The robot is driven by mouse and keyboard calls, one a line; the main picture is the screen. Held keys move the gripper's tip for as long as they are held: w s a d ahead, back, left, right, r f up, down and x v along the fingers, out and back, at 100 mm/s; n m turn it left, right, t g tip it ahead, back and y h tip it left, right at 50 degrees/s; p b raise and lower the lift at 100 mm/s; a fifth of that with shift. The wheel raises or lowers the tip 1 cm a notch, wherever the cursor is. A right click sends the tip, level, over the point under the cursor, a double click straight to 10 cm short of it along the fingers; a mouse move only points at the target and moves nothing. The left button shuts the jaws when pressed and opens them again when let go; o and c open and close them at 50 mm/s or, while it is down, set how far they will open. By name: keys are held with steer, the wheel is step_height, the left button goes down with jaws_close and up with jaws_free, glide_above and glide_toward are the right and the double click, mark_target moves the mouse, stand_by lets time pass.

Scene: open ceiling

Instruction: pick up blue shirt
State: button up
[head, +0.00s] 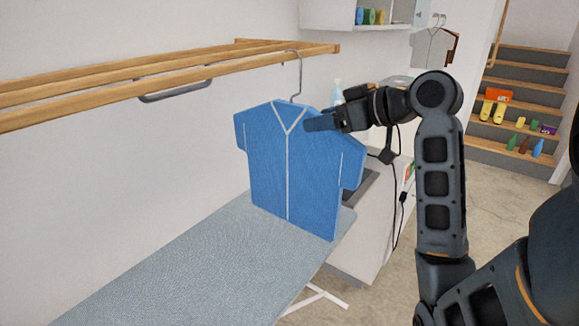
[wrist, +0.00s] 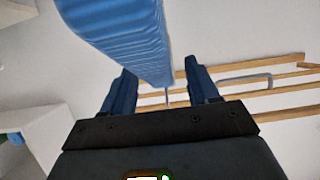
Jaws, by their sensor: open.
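The blue shirt (head: 285,165) hangs upright from a metal hanger hook on the wooden rack, its lower edge near the ironing board. My gripper (head: 320,122) is at the upper right of the shirt, near its shoulder and collar, and covers a small part of it. In the wrist view the shirt (wrist: 122,35) reaches down from the top into the space between the two blue fingers of my gripper (wrist: 158,72). The fingers stand apart; whether either touches the shirt cannot be told.
The wooden rack (head: 180,76) runs along the wall above left. A grey ironing board (head: 190,265) lies below the shirt. A white cabinet (head: 365,220) stands behind it on the right. Stairs (head: 535,80) with several small items are at far right.

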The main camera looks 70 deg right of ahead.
steer(key=shift+x, duration=1.05)
jaws_close()
